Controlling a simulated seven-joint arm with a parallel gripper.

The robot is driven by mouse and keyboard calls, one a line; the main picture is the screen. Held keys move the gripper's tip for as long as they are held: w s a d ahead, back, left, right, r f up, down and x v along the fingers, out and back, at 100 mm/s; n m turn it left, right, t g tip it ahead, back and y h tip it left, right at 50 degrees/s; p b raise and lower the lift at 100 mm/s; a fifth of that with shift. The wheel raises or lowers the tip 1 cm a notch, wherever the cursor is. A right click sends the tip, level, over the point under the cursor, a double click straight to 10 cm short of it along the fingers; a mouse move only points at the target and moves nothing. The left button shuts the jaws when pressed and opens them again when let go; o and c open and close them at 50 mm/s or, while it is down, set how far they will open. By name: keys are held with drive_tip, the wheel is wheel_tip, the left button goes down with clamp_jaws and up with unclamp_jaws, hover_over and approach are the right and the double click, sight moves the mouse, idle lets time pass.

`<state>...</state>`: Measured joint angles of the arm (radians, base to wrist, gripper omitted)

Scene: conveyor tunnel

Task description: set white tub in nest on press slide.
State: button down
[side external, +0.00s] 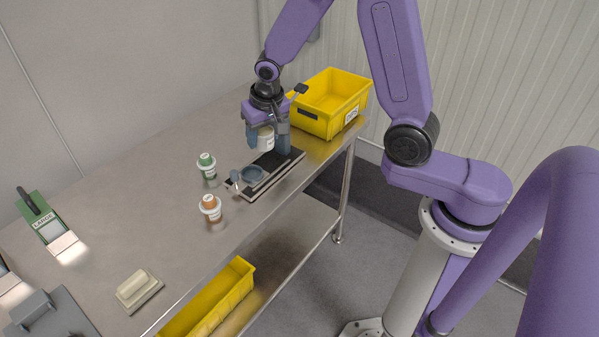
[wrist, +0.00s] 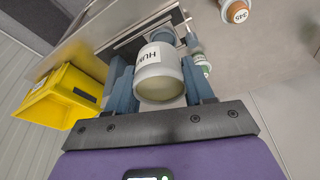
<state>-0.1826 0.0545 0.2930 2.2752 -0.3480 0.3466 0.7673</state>
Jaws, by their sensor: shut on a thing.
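My gripper (side external: 267,146) is shut on the white tub (side external: 265,138) and holds it above the far part of the dark press slide (side external: 288,168). In the wrist view, the tub (wrist: 160,70) sits between the two blue-grey fingers (wrist: 158,84), with part of a dark-lettered label showing. The round blue-grey nest (side external: 252,175) lies on the slide, nearer the camera and to the left of the tub in the side view. It shows partly behind the tub in the wrist view (wrist: 161,34). I cannot see anything in the nest.
A pale block (side external: 137,289) and a green device (side external: 45,221) are farther left. The tabletop between is clear.

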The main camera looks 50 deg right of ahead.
drive_tip(key=s+d+r+n+y, duration=0.1)
drive_tip(key=s+d+r+n, duration=0.2)
drive_tip(key=s+d+n, duration=0.1)
drive_tip(key=n+g, duration=0.6)
drive_tip(key=n, duration=3)
hover_over(256, 177)
drive_tip(key=f, duration=1)
drive_tip(key=w+f, duration=0.1)
drive_tip(key=f, duration=0.5)
drive_tip(key=shift+w+f, duration=0.2)
drive_tip(key=shift+f, duration=0.3)
wheel_tip(256, 177, down, 2)
drive_tip(key=shift+f, duration=0.1)
drive_tip(key=shift+s+f, duration=0.15)
drive_tip(key=shift+f, duration=0.15)
